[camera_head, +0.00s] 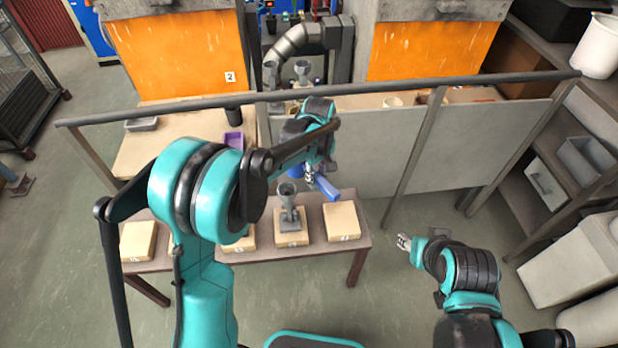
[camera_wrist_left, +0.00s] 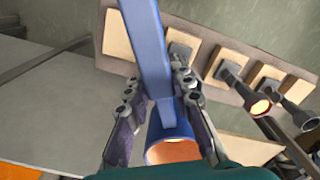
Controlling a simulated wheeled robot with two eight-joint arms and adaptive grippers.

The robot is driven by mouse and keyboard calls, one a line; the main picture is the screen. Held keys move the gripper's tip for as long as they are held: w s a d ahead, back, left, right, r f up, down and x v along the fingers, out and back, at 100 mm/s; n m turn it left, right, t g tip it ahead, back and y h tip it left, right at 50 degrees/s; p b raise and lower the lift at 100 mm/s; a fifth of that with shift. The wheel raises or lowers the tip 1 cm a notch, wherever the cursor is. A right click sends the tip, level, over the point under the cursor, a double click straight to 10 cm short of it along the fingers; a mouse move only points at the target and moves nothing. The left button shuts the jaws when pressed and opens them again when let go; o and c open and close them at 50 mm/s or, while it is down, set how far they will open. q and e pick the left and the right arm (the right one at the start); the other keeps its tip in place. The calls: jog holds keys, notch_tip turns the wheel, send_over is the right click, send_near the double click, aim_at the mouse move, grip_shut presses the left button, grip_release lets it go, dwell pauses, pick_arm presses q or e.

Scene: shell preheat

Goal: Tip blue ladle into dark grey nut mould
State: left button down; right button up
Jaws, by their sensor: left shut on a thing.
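The blue ladle (camera_head: 325,188) is in my left gripper (camera_head: 309,176), above the low bench. In the left wrist view my left gripper (camera_wrist_left: 158,98) has its fingers on both sides of the blue handle (camera_wrist_left: 151,45), and the cup (camera_wrist_left: 170,140) shows orange inside. A dark grey mould with a funnel (camera_head: 289,217) stands on a board just below the ladle. In the left wrist view several moulds show, one with a glowing orange mouth (camera_wrist_left: 261,106). I cannot tell which is the nut mould. My right gripper (camera_head: 404,242) is away from the bench, apparently empty.
The low bench (camera_head: 330,247) carries several numbered boards, including a bare one (camera_head: 342,221) at right. A dark rail (camera_head: 400,90) with grey panels runs behind it. Two orange oven fronts (camera_head: 175,55) stand at the back.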

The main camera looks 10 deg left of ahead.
pick_arm(q)
jog(key=shift+f+t+h+b, duration=0.7)
jog(key=shift+t+h+b, duration=0.65)
jog(key=shift+b, duration=0.6)
jog(key=shift+f+t+h+b, duration=0.7)
jog(key=shift+t+h+b, duration=0.65)
jog(key=shift+b, duration=0.6)
jog(key=shift+f+t+h+b, duration=0.7)
jog(key=shift+t+h+b, duration=0.65)
jog(key=shift+b, duration=0.6)
jog(key=shift+s+a+r+t+h, duration=0.15)
jog(key=shift+s+a+t+h, duration=0.1)
jog(key=shift+t+h, duration=0.55)
jog(key=shift+s+a+r+t+h, duration=0.1)
jog(key=shift+s+a+t+h, duration=0.15)
jog(key=shift+t+h, duration=0.45)
